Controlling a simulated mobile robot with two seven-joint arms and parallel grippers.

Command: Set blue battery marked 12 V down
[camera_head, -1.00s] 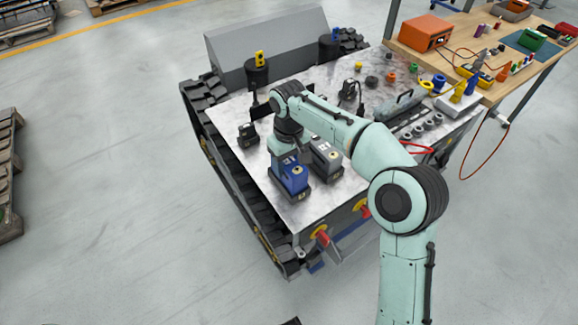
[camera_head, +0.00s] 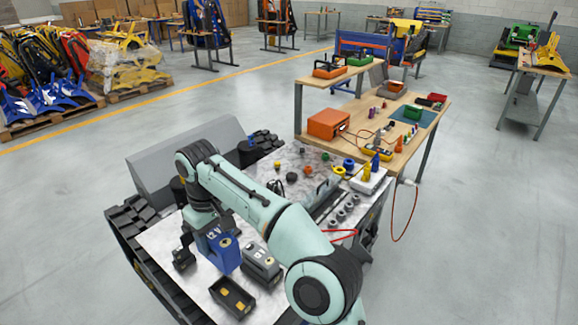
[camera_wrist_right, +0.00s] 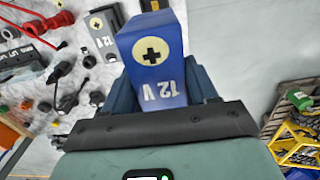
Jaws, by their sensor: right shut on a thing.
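The blue battery (camera_head: 224,256), marked 12 V with a plus sign on a pale disc, is upright between the fingers of my right gripper (camera_head: 211,232). In the right wrist view the blue battery (camera_wrist_right: 152,72) fills the space between the dark fingers, and the gripper is shut on it. In the head view it looks raised above the pale carrier deck (camera_head: 165,238); any gap beneath is hard to judge. A dark open holder (camera_head: 232,297) with yellow contacts is empty in front of it. My left gripper is not in view.
A grey battery (camera_head: 262,262) stands close to the right of the blue one; it also shows in the wrist view (camera_wrist_right: 103,38). A small black part (camera_head: 183,254) is at its left. Pegs, rings and sockets crowd the deck's far right. A wooden workbench (camera_head: 432,112) stands beyond.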

